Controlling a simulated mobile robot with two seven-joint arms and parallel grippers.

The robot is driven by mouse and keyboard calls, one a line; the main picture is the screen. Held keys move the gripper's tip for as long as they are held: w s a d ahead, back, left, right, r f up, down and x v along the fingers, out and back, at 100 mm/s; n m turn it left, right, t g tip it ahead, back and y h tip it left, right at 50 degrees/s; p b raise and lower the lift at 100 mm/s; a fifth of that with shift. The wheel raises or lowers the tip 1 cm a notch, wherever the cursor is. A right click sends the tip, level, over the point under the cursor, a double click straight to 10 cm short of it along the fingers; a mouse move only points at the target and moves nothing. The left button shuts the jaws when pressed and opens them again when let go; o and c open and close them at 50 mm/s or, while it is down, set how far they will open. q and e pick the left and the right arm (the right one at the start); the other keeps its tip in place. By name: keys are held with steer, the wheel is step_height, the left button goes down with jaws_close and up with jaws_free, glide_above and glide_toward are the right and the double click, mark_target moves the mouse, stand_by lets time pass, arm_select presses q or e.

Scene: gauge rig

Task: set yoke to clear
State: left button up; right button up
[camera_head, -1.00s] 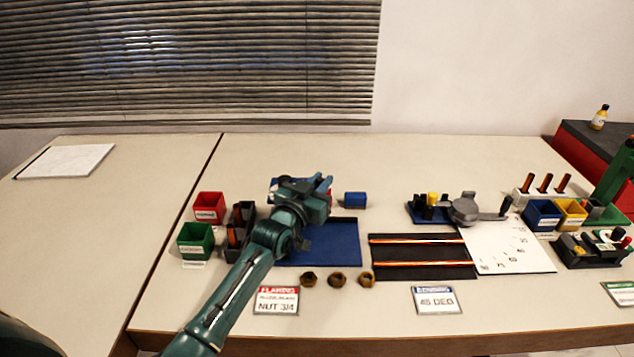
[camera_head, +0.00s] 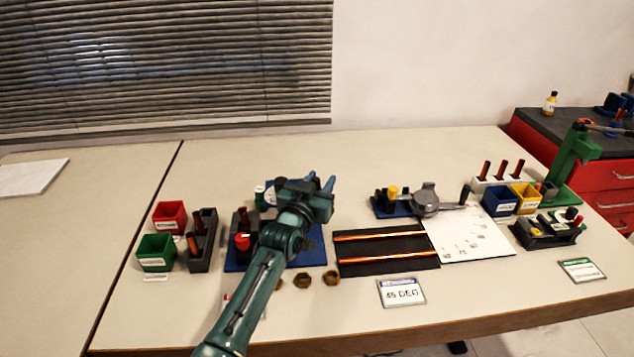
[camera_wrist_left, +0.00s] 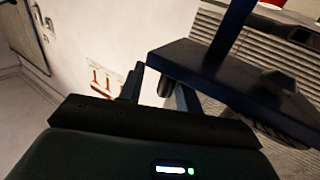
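I cannot tell which part is the yoke. A blue base plate (camera_head: 311,254) bears a black block with a red knob (camera_head: 243,241) and a green-and-white piece (camera_head: 260,198), partly hidden by my left arm. My left gripper (camera_head: 321,183) is above the plate's back part, its two fingers apart with nothing seen between them. In the left wrist view the gripper (camera_wrist_left: 160,88) also shows spread fingers, with a dark blue slab (camera_wrist_left: 235,80) close beyond them. To the right is a blue-based fixture with a grey round body (camera_head: 425,200) and a yellow knob. My right gripper is out of view.
Red (camera_head: 170,216) and green (camera_head: 156,252) bins and a dark pin holder (camera_head: 203,240) stand left. Several nuts (camera_head: 302,281) lie in front. A black rail mat (camera_head: 386,250), white dial sheet (camera_head: 468,237), bins and a green stand (camera_head: 572,160) fill the right. The left table is mostly clear.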

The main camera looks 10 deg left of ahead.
arm_select(q)
steer(key=shift+s+a, duration=0.1)
steer(key=shift+a, duration=0.05)
steer(key=shift+s, duration=0.25)
steer(key=s+a, duration=0.2)
steer(key=s, duration=1)
steer(key=shift+s+a, duration=0.15)
steer(key=shift+a, duration=0.05)
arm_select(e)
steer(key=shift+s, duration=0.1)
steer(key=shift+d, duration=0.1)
